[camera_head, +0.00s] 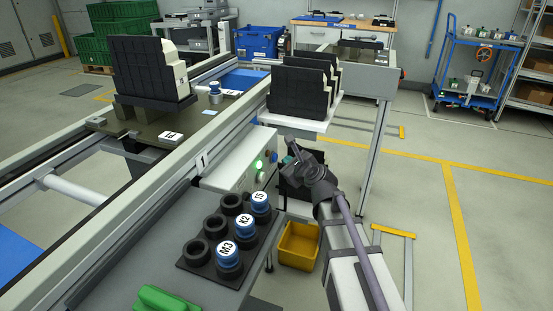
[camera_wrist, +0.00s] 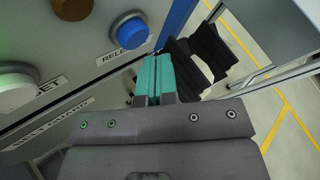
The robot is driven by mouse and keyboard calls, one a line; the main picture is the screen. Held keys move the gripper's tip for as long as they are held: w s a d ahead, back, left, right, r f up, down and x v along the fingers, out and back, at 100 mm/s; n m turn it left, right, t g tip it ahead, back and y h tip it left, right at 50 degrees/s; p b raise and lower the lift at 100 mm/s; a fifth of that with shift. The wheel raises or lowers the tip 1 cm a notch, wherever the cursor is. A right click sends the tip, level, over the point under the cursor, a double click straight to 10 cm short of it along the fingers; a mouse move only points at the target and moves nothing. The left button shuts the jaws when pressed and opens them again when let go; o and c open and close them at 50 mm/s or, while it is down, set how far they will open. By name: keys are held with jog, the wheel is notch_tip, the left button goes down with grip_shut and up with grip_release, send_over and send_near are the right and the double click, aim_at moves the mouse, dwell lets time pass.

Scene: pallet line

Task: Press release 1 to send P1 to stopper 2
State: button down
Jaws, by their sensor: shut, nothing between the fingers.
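In the wrist view a blue round button (camera_wrist: 130,30) sits on the grey control panel (camera_wrist: 70,35), above a label starting "RELE"; the rest is hidden. My gripper (camera_wrist: 153,75), with teal fingers, is shut and empty, below and right of the button in the picture; a gap shows between them. In the head view my gripper (camera_head: 292,150) is just right of the white control box (camera_head: 232,160). A dark pallet (camera_head: 160,127) with a label too small to read sits on the conveyor, carrying a black-fronted block (camera_head: 145,68). Stopper 2 is not identifiable.
A pale button (camera_wrist: 16,85) and a brown button (camera_wrist: 72,8) share the panel. Labelled blue-topped parts (camera_head: 229,255) stand in a black holder in front of the box. A yellow bin (camera_head: 299,246) is below my arm. Black-fronted blocks (camera_head: 300,90) stand on a shelf behind.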

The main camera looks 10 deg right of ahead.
dwell(0.6)
jog(key=shift+w+a, duration=0.2)
jog(key=shift+a, duration=0.15)
jog(key=shift+w+a, duration=0.2)
jog(key=shift+a, duration=0.2)
dwell(0.6)
jog(key=shift+d, duration=0.1)
dwell(0.4)
jog(key=shift+s+d, duration=0.4)
jog(key=shift+d, duration=0.25)
